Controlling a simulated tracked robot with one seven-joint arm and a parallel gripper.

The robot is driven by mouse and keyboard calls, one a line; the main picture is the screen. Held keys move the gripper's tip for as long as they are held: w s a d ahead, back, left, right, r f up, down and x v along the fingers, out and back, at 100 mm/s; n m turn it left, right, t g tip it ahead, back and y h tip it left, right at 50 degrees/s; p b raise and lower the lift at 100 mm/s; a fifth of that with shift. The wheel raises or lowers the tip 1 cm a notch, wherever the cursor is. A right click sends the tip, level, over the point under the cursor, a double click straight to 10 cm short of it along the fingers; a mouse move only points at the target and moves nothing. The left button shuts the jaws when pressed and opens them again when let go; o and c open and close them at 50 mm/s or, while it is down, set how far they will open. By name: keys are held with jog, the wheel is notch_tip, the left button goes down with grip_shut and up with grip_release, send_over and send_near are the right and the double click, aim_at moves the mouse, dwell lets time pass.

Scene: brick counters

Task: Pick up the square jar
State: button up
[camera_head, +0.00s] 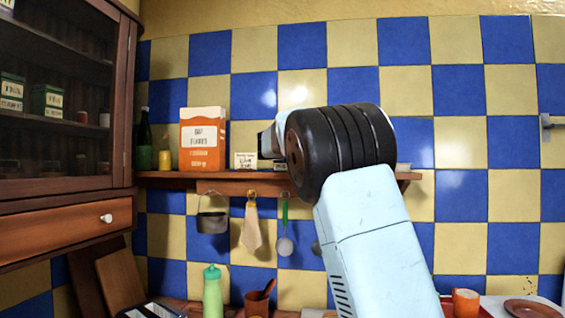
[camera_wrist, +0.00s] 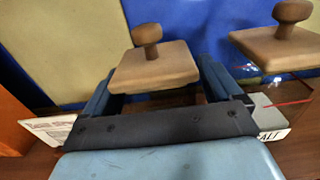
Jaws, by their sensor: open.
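In the wrist view, a jar with a square wooden lid and round knob (camera_wrist: 153,68) stands between the fingers of my gripper (camera_wrist: 157,82). The fingers are apart, one on each side of the lid; I cannot tell whether either touches it. The jar's body is mostly hidden below the lid and behind my gripper. A second, similar wooden lid with a knob (camera_wrist: 284,45) is to the right, outside the fingers. In the head view, my arm hides the jars and most of my gripper (camera_head: 268,140).
The wall shelf (camera_head: 220,181) also holds an orange-and-white box (camera_head: 203,140), a green bottle (camera_head: 144,142) and a small white card (camera_head: 245,160). A ladle (camera_head: 285,243) and a small pot (camera_head: 212,217) hang below. The tiled wall (camera_head: 300,90) is close behind. A cabinet (camera_head: 65,90) stands left.

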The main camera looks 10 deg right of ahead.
jog(key=shift+w+d, duration=0.15)
jog(key=shift+w, duration=0.3)
jog(key=shift+c, duration=0.3)
jog(key=c, duration=1.2)
